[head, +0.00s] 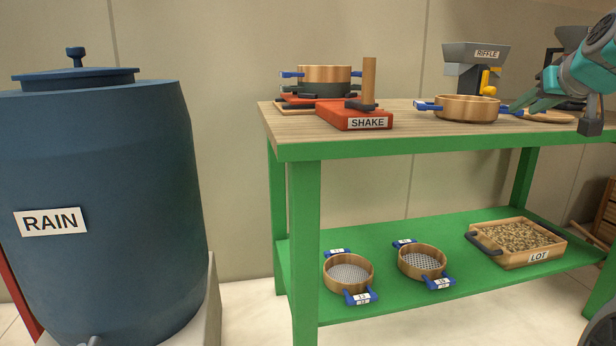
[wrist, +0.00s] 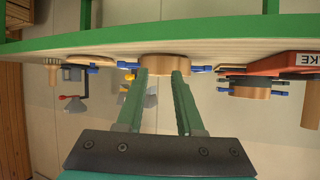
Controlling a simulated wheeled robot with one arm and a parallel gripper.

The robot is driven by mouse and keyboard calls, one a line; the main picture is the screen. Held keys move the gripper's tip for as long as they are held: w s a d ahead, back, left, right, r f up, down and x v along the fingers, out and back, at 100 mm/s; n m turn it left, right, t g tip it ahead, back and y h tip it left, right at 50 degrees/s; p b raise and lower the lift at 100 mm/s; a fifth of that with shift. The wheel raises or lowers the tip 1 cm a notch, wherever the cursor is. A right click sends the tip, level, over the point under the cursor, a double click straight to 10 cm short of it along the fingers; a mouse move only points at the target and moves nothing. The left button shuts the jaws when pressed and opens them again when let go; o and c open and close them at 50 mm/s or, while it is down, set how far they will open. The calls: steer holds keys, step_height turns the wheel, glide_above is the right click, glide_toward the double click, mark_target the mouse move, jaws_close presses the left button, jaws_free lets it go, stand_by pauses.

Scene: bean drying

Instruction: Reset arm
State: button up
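My gripper (head: 516,105) is at the right of the bench top in the head view, its fingers pointing left toward a round wooden sieve (head: 467,108) with blue handles. In the wrist view, which is upside down, my gripper (wrist: 160,73) has its two fingers apart. The sieve (wrist: 165,63) shows just beyond the fingertips and is wider than the gap. Nothing is clearly held. I cannot tell whether a fingertip touches the sieve's rim or handle.
The green bench (head: 400,147) carries a red SHAKE base (head: 345,113), stacked sieves (head: 325,74) and a RIFFLE device (head: 475,60). Two sieves (head: 349,273) and a LOT tray (head: 481,249) lie on its lower shelf. A blue RAIN barrel (head: 110,170) stands left. Floor between is clear.

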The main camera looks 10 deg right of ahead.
steer(key=a+f+n+g+y+p, duration=0.1)
steer(key=a+f+g+y, duration=0.1)
steer(key=a+f, duration=0.45)
steer(key=a+f+n+g+y+p, duration=0.15)
steer(key=a+f, duration=0.25)
steer(key=a, duration=0.6)
steer(key=s+a+f+g+p, duration=0.35)
steer(key=s+a+f, duration=0.35)
steer(key=a+f, duration=0.35)
steer(key=s+a+f+g+p, duration=0.1)
steer(key=s+f, duration=0.3)
steer(key=s, duration=0.4)
steer(key=s+a+f+g, duration=0.3)
steer(key=s+a+f, duration=0.1)
steer(key=s, duration=0.5)
steer(key=s+a+f+g+p, duration=0.1)
steer(key=s+a+f+g, duration=0.1)
steer(key=s+f, duration=0.3)
steer(key=s+a+n, duration=0.1)
steer(key=s, duration=0.2)
steer(key=shift+s+f+g+p, duration=0.25)
steer(key=shift+s+g+p, duration=0.1)
steer(key=shift+s+g, duration=0.05)
steer(key=shift+h, duration=0.25)
